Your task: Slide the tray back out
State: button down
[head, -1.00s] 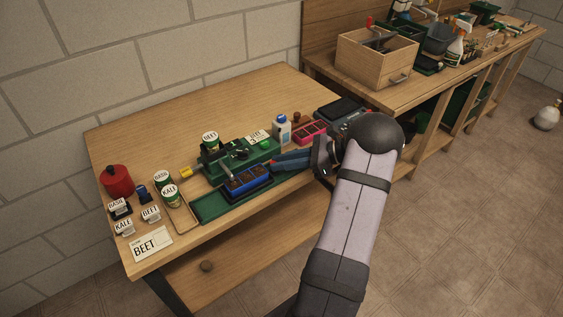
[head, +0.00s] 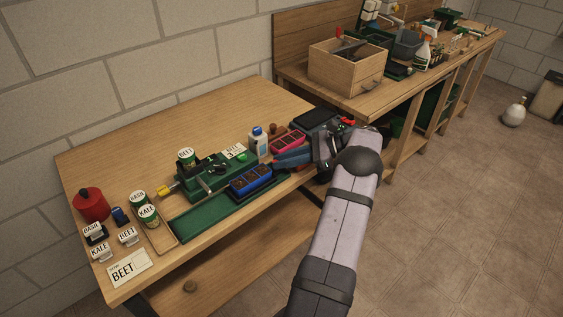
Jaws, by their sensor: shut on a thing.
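The blue tray (head: 250,181) with dark soil in its cells sits toward the right part of the long green channel (head: 200,222). It lies in front and to the right of the green seeder-like device (head: 207,180). My gripper (head: 276,166) reaches in from the right with its blue fingers at the tray's right end. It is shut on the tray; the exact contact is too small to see. A BEET can (head: 186,157) stands on the device. The green channel to the left of the tray is bare.
A white bottle (head: 258,143) and a pink tray (head: 288,142) stand behind my fingers. A wooden holder with KALE and BASIL cans (head: 148,216) and a red canister (head: 91,205) are left. The table's back area is clear.

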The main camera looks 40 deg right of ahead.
jog(key=shift+d+r, duration=0.1)
jog(key=shift+d, duration=0.15)
jog(key=c, duration=1.9)
grip_release()
jog(key=shift+c, duration=0.2)
jog(key=shift+b+v, duration=0.85)
jog(key=shift+v, duration=2.85)
